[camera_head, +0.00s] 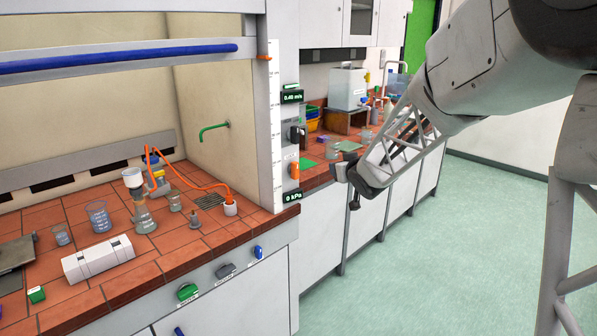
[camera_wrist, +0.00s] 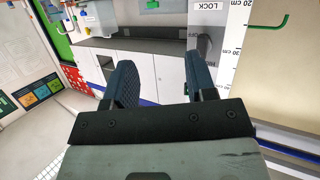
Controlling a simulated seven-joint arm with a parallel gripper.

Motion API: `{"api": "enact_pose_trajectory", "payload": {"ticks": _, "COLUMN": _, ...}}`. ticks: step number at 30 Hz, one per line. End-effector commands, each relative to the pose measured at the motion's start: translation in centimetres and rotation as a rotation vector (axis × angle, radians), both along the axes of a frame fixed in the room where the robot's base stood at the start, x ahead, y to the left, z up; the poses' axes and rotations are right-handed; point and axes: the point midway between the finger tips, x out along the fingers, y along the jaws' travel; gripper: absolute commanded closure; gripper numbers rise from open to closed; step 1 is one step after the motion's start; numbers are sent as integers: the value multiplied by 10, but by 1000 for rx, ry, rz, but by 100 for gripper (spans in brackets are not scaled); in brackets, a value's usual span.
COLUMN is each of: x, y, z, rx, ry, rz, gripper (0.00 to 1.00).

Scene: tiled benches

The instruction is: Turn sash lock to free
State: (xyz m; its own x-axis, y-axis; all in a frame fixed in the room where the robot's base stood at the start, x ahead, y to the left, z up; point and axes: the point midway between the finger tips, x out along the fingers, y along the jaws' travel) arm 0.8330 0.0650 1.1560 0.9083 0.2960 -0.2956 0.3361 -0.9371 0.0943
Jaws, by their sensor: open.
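The fume hood's front post (camera_head: 276,130) carries a black fitting (camera_head: 297,134) and, below it, an orange fitting (camera_head: 295,170). Their labels are too small to read in the head view, so I cannot tell which is the sash lock or how it is turned. The wrist view shows a plate marked LOCK (camera_wrist: 206,6) at the top right, with no lock handle clearly visible. My gripper (camera_wrist: 160,78) is open, with nothing between its fingers. In the head view it is right of the post, apart from the orange fitting.
The blue sash bar (camera_head: 120,58) crosses the hood opening. Glassware, including a flask (camera_head: 144,218), stands on the red-tiled hood bench (camera_head: 205,250). Another bench behind holds a grey-white tank (camera_head: 347,88). Green floor (camera_head: 420,270) is open at right.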

Motion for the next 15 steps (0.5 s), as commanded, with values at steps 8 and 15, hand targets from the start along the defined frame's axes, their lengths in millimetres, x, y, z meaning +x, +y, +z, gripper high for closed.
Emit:
{"api": "enact_pose_trajectory", "payload": {"ticks": 8, "x": 52, "y": 34, "z": -30, "rx": 81, "ry": -98, "rz": 166, "gripper": 49}}
{"api": "enact_pose_trajectory", "payload": {"ticks": 15, "x": 84, "y": 63, "z": -59, "rx": 164, "ry": -164, "rz": 320, "gripper": 49}}
